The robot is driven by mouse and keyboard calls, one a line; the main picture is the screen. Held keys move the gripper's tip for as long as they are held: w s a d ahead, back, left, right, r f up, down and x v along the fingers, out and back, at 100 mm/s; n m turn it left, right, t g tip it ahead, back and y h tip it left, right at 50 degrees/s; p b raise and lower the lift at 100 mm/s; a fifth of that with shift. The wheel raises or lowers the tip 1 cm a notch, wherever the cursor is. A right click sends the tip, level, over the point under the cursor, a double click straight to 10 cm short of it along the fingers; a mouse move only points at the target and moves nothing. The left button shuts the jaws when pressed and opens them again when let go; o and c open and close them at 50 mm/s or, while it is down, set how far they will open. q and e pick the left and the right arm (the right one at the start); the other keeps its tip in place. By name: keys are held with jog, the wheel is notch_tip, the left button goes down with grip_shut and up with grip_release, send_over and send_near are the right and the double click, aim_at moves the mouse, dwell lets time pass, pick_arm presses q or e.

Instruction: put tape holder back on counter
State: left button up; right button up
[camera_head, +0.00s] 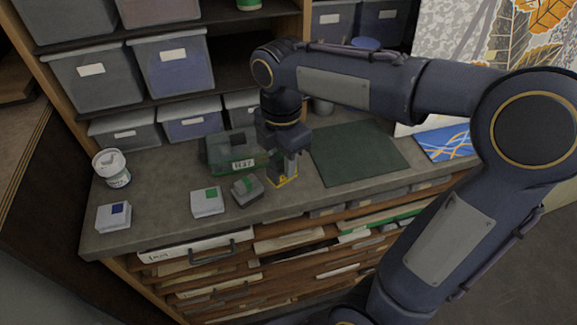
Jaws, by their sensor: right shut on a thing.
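My right gripper (286,163) points down over the counter (158,190), to the left of the green mat. It is shut on a small grey thing with a yellow base, which looks like the tape holder (284,181). The fingers hide much of it. Its base is at or very close to the counter top; I cannot tell whether it touches. My left gripper is not in view.
A grey block with a green band (247,190) and a white box with a green patch (207,202) lie left of the gripper. Behind is a green bin (222,153). A white tub (112,168) and blue-patched box (114,216) stand far left. The green mat (355,152) is clear.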

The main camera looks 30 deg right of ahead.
jog(key=d+f, duration=0.1)
jog(key=w+d+f, duration=0.1)
jog(key=f, duration=0.1)
jog(key=w+d+f, duration=0.1)
jog(key=shift+w+f+p, duration=0.2)
jog(key=shift+f+p, duration=0.1)
jog(key=shift+f, duration=0.1)
notch_tip(320, 180, down, 3)
jog(key=shift+w+f, duration=0.1)
jog(key=shift+f, duration=0.1)
jog(key=o, duration=1.1)
notch_tip(320, 180, up, 11)
jog(key=s+a+f+m+t+y, duration=0.1)
jog(key=s+f+m+t, duration=0.1)
jog(key=s+m, duration=0.3)
jog(key=s+a+f+m+t+y, duration=0.1)
jog(key=s+f+m, duration=0.1)
jog(key=s+m, duration=0.4)
jog(key=s+a+f+m+t+y, duration=0.1)
jog(key=s+a+f+m+t, duration=0.1)
jog(key=s+m, duration=0.4)
jog(key=shift+m+t+y, duration=0.3)
jog(key=shift+m+y, duration=0.1)
jog(key=shift+m, duration=1.9)
